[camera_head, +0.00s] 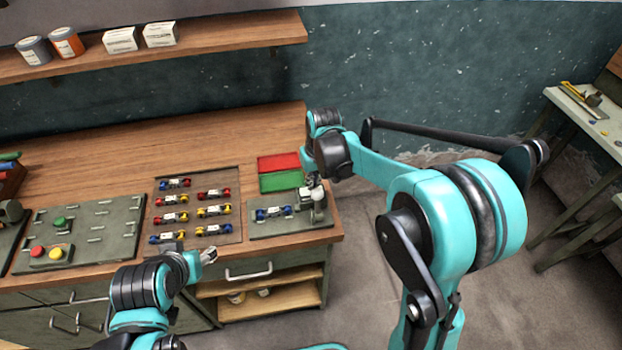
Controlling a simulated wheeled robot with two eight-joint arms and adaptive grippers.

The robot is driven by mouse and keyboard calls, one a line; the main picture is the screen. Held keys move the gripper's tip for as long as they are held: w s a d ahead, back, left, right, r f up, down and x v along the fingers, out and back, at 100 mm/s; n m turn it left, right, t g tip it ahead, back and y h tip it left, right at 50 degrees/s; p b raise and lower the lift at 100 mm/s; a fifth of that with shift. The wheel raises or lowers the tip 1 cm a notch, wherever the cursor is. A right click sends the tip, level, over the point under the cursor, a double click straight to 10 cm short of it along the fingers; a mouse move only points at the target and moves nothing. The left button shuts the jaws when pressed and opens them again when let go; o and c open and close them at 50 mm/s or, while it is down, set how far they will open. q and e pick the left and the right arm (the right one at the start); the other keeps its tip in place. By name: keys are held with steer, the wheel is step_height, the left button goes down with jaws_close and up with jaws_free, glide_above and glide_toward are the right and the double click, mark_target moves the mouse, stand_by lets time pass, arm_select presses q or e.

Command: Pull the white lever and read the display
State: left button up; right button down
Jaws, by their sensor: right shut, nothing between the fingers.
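A grey-green test plate (285,230) lies at the right front corner of the wooden bench. A small grey device (304,201) stands on it, with a whitish part, likely the white lever (318,194), at its right side. My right gripper (313,181) is shut and empty, pointing down right at the top of this part; I cannot tell whether they touch. A blue-ended piece (272,213) lies on the plate left of the device. No display can be made out. My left gripper (209,256) is by the bench's front edge, its jaws too small to judge.
A tray (238,180) holds several coloured pieces. Red (278,162) and green (270,182) trays lie behind the plate. A button panel (100,240) is at the left. A shelf (210,40) hangs above.

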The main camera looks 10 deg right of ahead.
mark_target(316, 196)
steer(key=shift+s+r, duration=0.1)
steer(key=shift+s, duration=0.05)
steer(key=shift+s+r+t, duration=0.15)
steer(key=shift+s+t, duration=0.45)
steer(key=shift+t, duration=0.1)
steer(key=shift+s+r+t, duration=0.15)
steer(key=shift+s+t, duration=0.4)
steer(key=shift+t, duration=0.15)
steer(key=s+t+b, duration=0.1)
steer(key=s+t, duration=0.1)
steer(key=shift+s+r+t, duration=0.1)
steer(key=shift+s+t, duration=0.2)
steer(key=shift+s, duration=0.05)
steer(key=s+f+t+b, duration=0.3)
steer(key=s+t+b, duration=0.3)
steer(key=s+b, duration=0.1)
steer(key=shift+s, duration=0.35)
steer(key=shift+s+f, duration=0.15)
